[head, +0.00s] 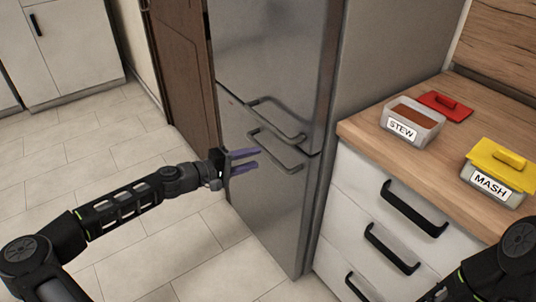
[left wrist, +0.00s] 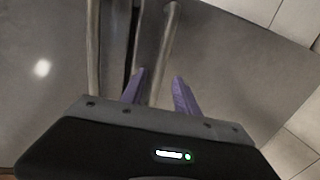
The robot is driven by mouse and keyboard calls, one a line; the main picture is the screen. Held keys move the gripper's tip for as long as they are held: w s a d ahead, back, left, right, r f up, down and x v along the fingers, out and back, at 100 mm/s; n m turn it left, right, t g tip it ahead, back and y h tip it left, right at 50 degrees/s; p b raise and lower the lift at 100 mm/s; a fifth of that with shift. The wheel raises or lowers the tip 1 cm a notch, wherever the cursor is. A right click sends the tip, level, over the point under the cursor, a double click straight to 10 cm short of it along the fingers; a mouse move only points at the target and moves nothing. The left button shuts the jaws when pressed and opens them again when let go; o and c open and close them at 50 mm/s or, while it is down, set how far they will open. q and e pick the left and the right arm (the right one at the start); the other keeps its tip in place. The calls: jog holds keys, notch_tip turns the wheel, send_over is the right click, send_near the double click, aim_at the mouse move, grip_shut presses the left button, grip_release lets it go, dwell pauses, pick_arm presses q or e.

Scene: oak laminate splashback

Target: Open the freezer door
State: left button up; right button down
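The steel fridge-freezer stands in the middle of the head view, with an upper door (head: 272,65) and a lower door (head: 268,205), both shut. The upper handle (head: 277,118) and the lower handle (head: 275,152) are bars on either side of the seam. My left gripper (head: 258,159) is open and empty, its purple fingers pointing at the lower door just left of the lower handle. In the left wrist view, the nearer bar (left wrist: 168,35) appears between the spread fingers, the other bar (left wrist: 93,45) left of them. Contact cannot be told. My right gripper is out of view.
A wooden counter (head: 365,138) with white drawers (head: 350,195) adjoins the fridge on the right. It holds a STEW container (head: 412,130), a red lid (head: 445,105) and a yellow-lidded MASH container (head: 492,185).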

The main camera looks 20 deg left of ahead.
aim_at(268, 154)
pick_arm(q)
jog(key=x, duration=0.6)
jog(key=shift+w+d, duration=0.2)
jog(key=shift+w, duration=0.05)
grip_shut()
dwell(1.2)
